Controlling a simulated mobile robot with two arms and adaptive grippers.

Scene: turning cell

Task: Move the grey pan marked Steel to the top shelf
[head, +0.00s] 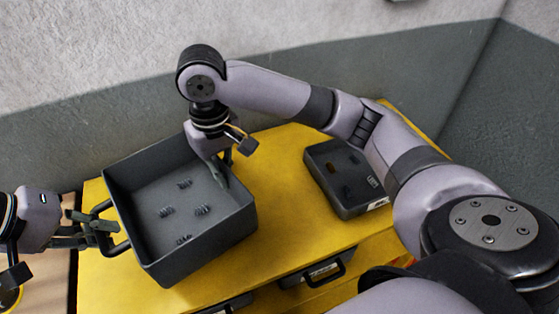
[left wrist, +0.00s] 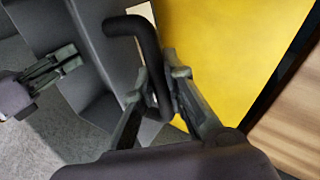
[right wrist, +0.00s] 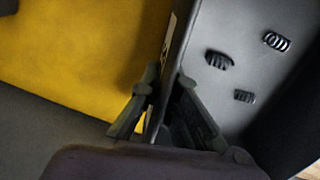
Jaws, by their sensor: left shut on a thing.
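The large grey pan (head: 150,185) is over the yellow cabinet top with several dark coils inside. I cannot tell whether it rests there or is slightly raised. My left gripper (head: 95,222) is shut on its left bar handle (left wrist: 148,50). My right gripper (head: 222,170) is at its right wall, with one finger on each side of the wall (right wrist: 178,60). I cannot tell if those fingers press on it. A white label on the outer wall shows at an edge in the right wrist view; its text is unreadable. The top shelf cannot be made out.
A smaller dark grey pan (head: 343,200) with a white label and a few dark and brown bits stands to the right on the yellow cabinet (head: 280,200). Drawer handles (head: 325,272) stick out at the cabinet's front. A grey wall (head: 400,75) is behind.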

